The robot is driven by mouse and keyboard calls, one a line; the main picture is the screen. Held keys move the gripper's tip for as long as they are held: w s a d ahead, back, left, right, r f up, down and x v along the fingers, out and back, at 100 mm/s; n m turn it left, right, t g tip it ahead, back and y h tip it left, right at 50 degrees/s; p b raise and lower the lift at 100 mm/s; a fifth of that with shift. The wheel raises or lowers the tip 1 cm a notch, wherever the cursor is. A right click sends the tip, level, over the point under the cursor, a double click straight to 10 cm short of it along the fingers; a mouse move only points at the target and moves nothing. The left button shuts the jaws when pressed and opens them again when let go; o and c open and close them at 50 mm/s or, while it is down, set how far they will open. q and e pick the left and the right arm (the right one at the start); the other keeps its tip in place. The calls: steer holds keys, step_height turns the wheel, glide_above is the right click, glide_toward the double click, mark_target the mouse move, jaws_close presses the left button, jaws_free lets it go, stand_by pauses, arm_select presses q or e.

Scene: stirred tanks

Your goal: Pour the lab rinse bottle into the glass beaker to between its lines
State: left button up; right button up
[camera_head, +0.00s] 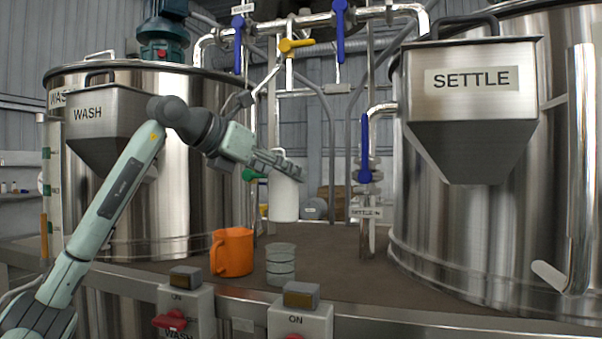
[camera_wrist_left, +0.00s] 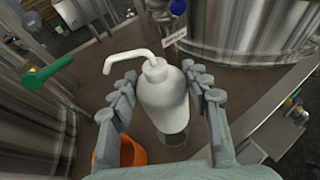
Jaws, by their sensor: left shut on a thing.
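The lab rinse bottle (camera_head: 284,199) is white with a bent spout, which shows in the left wrist view (camera_wrist_left: 161,92). My left gripper (camera_head: 284,167) is shut on the bottle, with its fingers (camera_wrist_left: 164,95) on both sides of it. The bottle looks upright in the head view, behind and above the glass beaker; I cannot tell how far its base is off the worktop. The clear glass beaker (camera_head: 281,266) stands upright on the worktop with lines around it. In the wrist view the beaker (camera_wrist_left: 174,139) is partly hidden by the bottle. My right gripper is not in view.
An orange mug (camera_head: 232,252) stands just left of the beaker. Steel tanks labelled WASH (camera_head: 180,170) and SETTLE (camera_head: 440,215) flank the brown worktop (camera_head: 335,265). Pipes with coloured valve handles rise behind. Two switch boxes (camera_head: 300,318) stand at the front edge.

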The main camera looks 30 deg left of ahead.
arm_select(q)
steer(key=shift+s, duration=0.15)
steer(key=shift+s+d+f+n+h, duration=0.1)
steer(key=shift+s+f+n+h, duration=0.1)
steer(key=shift+f+n+h, duration=0.25)
steer(key=shift+d+f+n, duration=0.1)
steer(key=shift+f+n, duration=0.25)
steer(key=shift+f, duration=0.15)
steer(key=shift+d+f+h, duration=0.1)
steer(key=shift+f+h, duration=0.1)
steer(key=shift+h, duration=0.15)
steer(key=shift+f+n+b, duration=0.2)
steer(key=shift+n+b, duration=0.2)
steer(key=shift+b, duration=0.15)
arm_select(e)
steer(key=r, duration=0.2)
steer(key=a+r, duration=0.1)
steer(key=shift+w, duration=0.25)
